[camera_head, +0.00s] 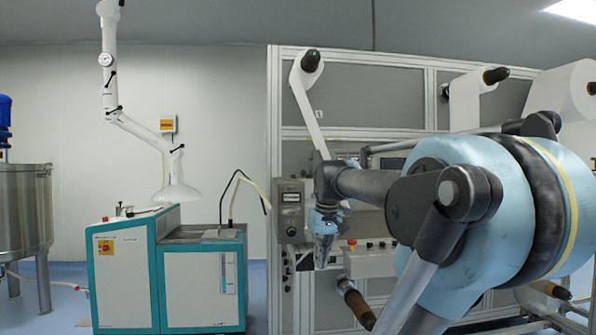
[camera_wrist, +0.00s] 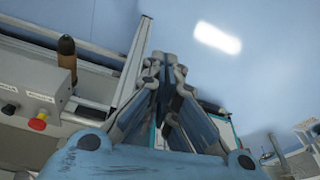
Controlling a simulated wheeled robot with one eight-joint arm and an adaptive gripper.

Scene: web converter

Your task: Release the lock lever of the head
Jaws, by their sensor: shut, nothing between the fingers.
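In the head view my gripper (camera_head: 322,262) hangs fingers-down in front of the white-framed web converter (camera_head: 273,120), right of a grey control box (camera_head: 289,210). In the wrist view the fingertips of my gripper (camera_wrist: 166,62) are together, and nothing shows between them. A small grey bracket-like part (camera_head: 303,258) sits just left of my fingers in the head view; I cannot tell whether it belongs to the head. I cannot pick out the lock lever clearly in either view. My arm hides part of the converter.
A teal and white cabinet (camera_head: 122,275) stands left, with hoses rising toward the converter. A red stop button (camera_wrist: 38,122) is on a panel left of my fingers in the wrist view. A brown-tipped roller (camera_head: 357,305) juts out below my gripper. Paper rolls hang above.

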